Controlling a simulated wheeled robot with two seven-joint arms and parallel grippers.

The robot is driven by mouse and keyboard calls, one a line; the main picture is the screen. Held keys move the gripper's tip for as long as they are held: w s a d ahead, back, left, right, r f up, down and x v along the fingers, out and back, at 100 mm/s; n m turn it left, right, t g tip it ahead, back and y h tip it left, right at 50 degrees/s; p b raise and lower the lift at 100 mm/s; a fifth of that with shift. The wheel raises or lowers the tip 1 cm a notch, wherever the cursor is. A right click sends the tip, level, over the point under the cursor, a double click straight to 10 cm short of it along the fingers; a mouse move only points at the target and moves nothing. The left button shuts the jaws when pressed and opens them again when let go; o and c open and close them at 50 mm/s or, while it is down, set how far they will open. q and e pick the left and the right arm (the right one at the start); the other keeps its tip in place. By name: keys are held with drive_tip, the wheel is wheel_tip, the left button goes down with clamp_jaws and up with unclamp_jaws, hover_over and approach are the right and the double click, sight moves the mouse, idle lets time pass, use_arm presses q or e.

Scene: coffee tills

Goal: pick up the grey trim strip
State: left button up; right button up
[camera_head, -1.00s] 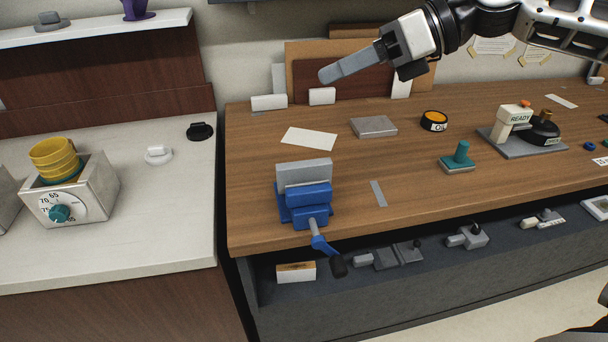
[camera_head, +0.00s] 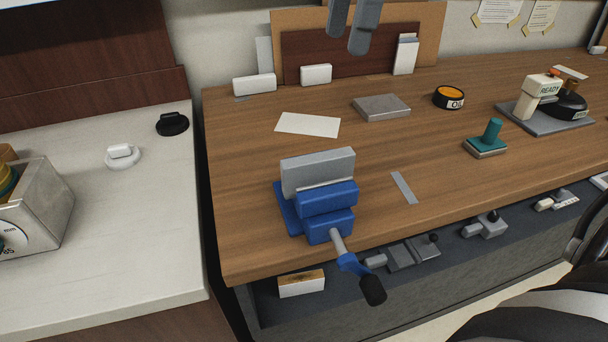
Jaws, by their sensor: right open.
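The grey trim strip (camera_head: 403,187) lies flat on the wooden bench, to the right of the blue vise. It is thin and narrow, slanting slightly from upper left to lower right. My right gripper (camera_head: 350,36) shows at the top edge of the view, its two grey fingers pointing down. The fingers are apart with nothing between them, well above the bench and clear of the strip. The rest of that arm is out of view. My left gripper is not in view.
The blue vise (camera_head: 327,197) with grey jaw plates stands close left of the strip, its handle over the front edge. A green-handled stamp (camera_head: 487,146), a grey block (camera_head: 382,107) and a white card (camera_head: 308,125) lie around. Bare wood surrounds the strip.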

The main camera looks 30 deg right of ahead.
wheel_tip(320, 180, down, 2)
drive_tip(key=w+f, duration=0.1)
drive_tip(key=b, duration=0.1)
hover_over(319, 156)
drive_tip(key=f, duration=0.8)
drive_tip(key=shift+s+d+f, duration=0.2)
drive_tip(key=shift+d, duration=0.15)
drive_tip(key=shift+w+a+f, duration=0.1)
drive_tip(key=shift+a+f, duration=0.05)
drive_tip(key=shift+f, duration=1.4)
drive_tip(key=shift+a+f, duration=0.15)
drive_tip(key=shift+f, duration=1.4)
clamp_jaws()
